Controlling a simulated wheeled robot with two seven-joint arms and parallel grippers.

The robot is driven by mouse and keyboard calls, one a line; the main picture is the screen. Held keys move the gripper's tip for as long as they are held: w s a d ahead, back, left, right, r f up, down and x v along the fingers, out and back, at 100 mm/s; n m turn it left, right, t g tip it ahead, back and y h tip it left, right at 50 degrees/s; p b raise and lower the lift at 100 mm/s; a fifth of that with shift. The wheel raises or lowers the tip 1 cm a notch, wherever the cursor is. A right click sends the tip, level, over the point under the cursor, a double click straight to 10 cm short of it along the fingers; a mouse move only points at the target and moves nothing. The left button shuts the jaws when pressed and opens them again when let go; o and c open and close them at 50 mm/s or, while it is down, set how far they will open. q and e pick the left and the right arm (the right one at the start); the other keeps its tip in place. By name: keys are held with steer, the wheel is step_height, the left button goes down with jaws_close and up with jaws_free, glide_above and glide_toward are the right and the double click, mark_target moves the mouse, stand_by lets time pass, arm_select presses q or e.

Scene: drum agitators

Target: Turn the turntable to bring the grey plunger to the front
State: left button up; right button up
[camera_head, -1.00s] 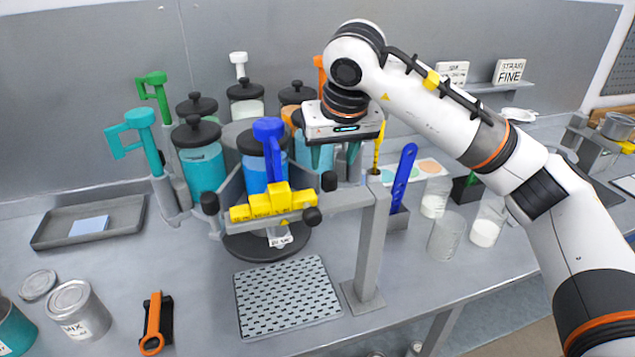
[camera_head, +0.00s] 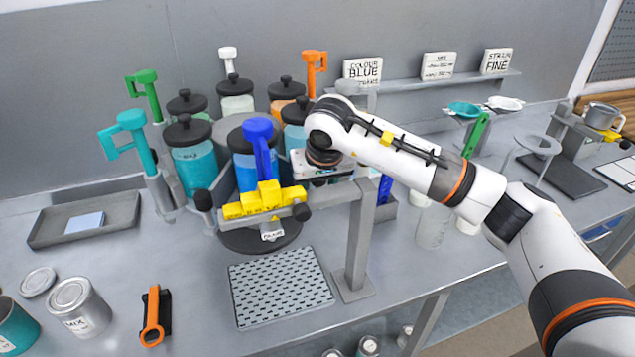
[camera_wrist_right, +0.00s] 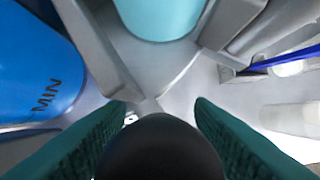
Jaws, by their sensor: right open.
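The turntable (camera_head: 238,241) carries several lidded canisters with coloured plungers. The blue plunger (camera_head: 261,145) is at the front, behind the yellow blocks. Teal (camera_head: 133,135) and green (camera_head: 146,92) plungers are at left, white (camera_head: 228,58) and orange (camera_head: 314,66) at the back. A greyish handle (camera_head: 347,87), perhaps the grey plunger, shows partly behind my right arm. My right gripper (camera_head: 322,182) is low at the turntable's right side, its fingers mostly hidden. In the wrist view my right gripper (camera_wrist_right: 160,112) is open, with a black knob (camera_wrist_right: 160,150) between its fingers. My left gripper is out of view.
A grey crossbar on a post (camera_head: 358,240) stands close by my right gripper. A perforated mat (camera_head: 280,287) lies in front. A tray (camera_head: 85,219), a can (camera_head: 78,308) and an orange-handled tool (camera_head: 152,316) are at left. Clear cups (camera_head: 434,227) stand at right.

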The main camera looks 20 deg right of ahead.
jaws_close()
steer(key=shift+s+a+r+b, duration=0.1)
steer(key=shift+s+a+b, duration=0.3)
steer(key=shift+a, duration=0.2)
steer(key=shift+s+a+r+b, duration=0.1)
steer(key=shift+s+a+b, duration=0.25)
steer(key=shift+a, duration=0.25)
steer(key=shift+c, duration=0.9)
jaws_free()
steer(key=shift+o, duration=0.9)
steer(key=shift+w+f, duration=0.15)
steer(key=b+v, duration=0.2)
steer(key=v, duration=1)
steer(key=shift+b, duration=0.35)
